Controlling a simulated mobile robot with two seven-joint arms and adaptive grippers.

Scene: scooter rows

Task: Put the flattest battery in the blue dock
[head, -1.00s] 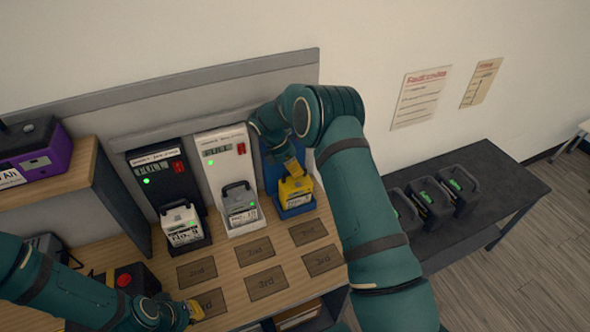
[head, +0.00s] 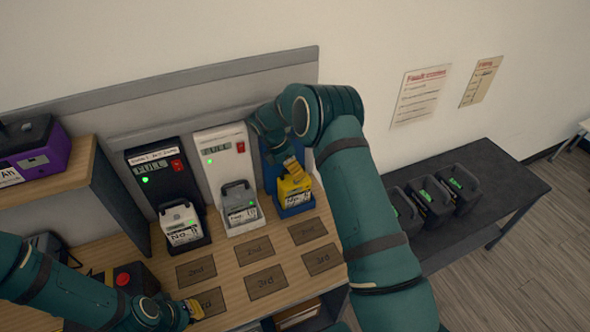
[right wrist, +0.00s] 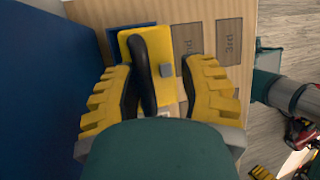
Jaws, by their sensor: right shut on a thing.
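A yellow battery (head: 295,188) with a dark handle sits upright in the blue dock (head: 297,212) at the right end of the dock row. My right gripper (head: 291,167) is at its top, shut on it. In the right wrist view, the yellow fingers (right wrist: 162,92) flank the battery's dark handle, with the yellow battery (right wrist: 184,42) below. A white battery (head: 181,224) stands in the black dock (head: 153,180). A grey battery (head: 239,205) stands in the white dock (head: 223,152). My left gripper (head: 194,310) is low at the front; its jaw opening is unclear.
Marked rectangles, such as one marked 2nd (head: 254,250), lie bare on the wooden bench. Several dark batteries (head: 430,202) stand on a black side table (head: 500,187) at right. A red button (head: 123,279) is near my left arm.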

